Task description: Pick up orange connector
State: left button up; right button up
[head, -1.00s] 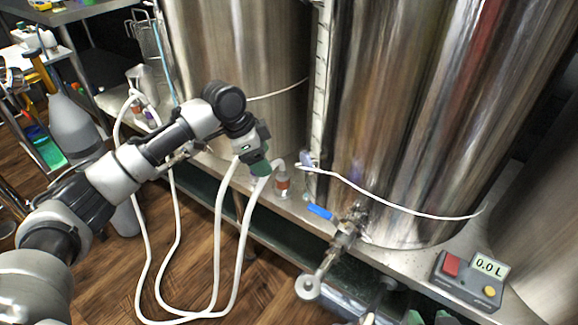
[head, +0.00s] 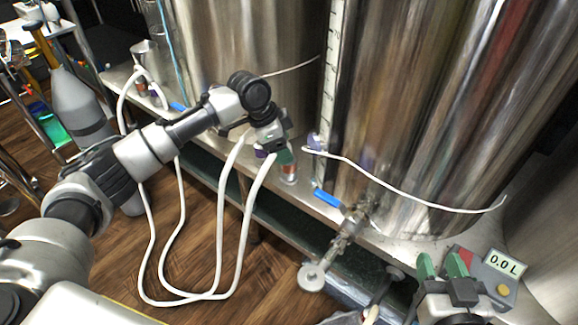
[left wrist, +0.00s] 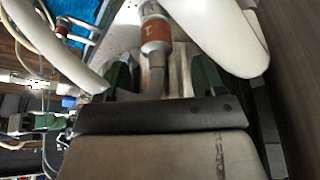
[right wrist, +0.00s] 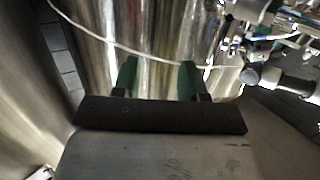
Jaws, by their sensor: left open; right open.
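The orange connector (head: 289,172) is a hose end with an orange-red band, on the steel ledge at the foot of the tanks. My left gripper (head: 276,153) is right beside it in the head view and partly hides it. In the left wrist view the orange band (left wrist: 156,35) lies just beyond the open fingers (left wrist: 163,76), and a grey pipe stub runs from it between them. I cannot tell whether the fingers touch it. My right gripper (head: 442,266) is open and empty at the lower right; its green fingers (right wrist: 158,80) face a tank in the right wrist view.
White hoses (head: 185,296) loop down to the wooden floor. A valve with a blue handle (head: 327,197) sticks out right of the connector. A control box (head: 503,290) reading 0.0 L sits by my right gripper. Large steel tanks (head: 420,110) stand behind.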

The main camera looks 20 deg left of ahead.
aim_at(289, 170)
pick_arm(q)
jog(key=b+x, duration=0.1)
jog(key=x, duration=0.2)
jog(key=shift+s+d+f+b, duration=0.15)
jog(key=shift+f+b, duration=0.2)
jog(key=shift+f, duration=0.05)
jog(key=shift+d+f, duration=0.15)
jog(key=shift+f, duration=0.2)
pick_arm(e)
notch_tip(289, 170, up, 6)
jog(key=a+t+y, duration=0.1)
jog(key=t+y, duration=0.1)
jog(key=t, duration=0.3)
jog(key=shift+r, duration=0.15)
jog(key=shift+s, duration=0.1)
pick_arm(q)
jog(key=c, duration=1.1)
jog(key=shift+r, duration=0.2)
